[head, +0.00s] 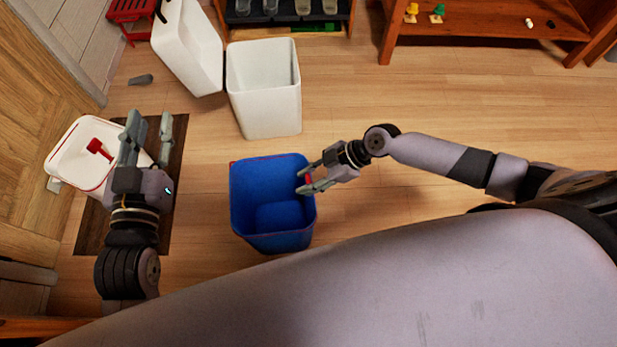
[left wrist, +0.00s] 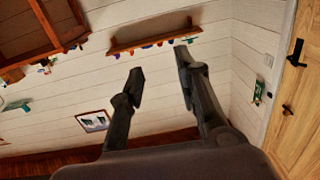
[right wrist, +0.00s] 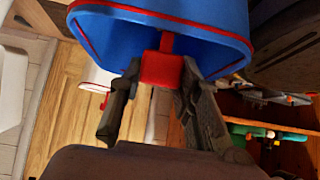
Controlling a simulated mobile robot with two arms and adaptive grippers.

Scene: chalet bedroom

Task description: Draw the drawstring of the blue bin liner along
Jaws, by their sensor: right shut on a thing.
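The blue bin liner (head: 272,218) forms an open blue bin shape on the floor in the middle of the head view. Its red drawstring (right wrist: 130,11) runs around the rim. My right gripper (head: 305,180) is at the rim's right side. In the right wrist view a red tab (right wrist: 161,70) of the drawstring sits between its fingers, and the gripper is shut on it. My left gripper (head: 149,130) is open and empty, with its fingers apart, raised in front of a white bin (head: 63,150).
Wooden shelves (head: 480,45) line the back. Floor right of the blue bin is clear.

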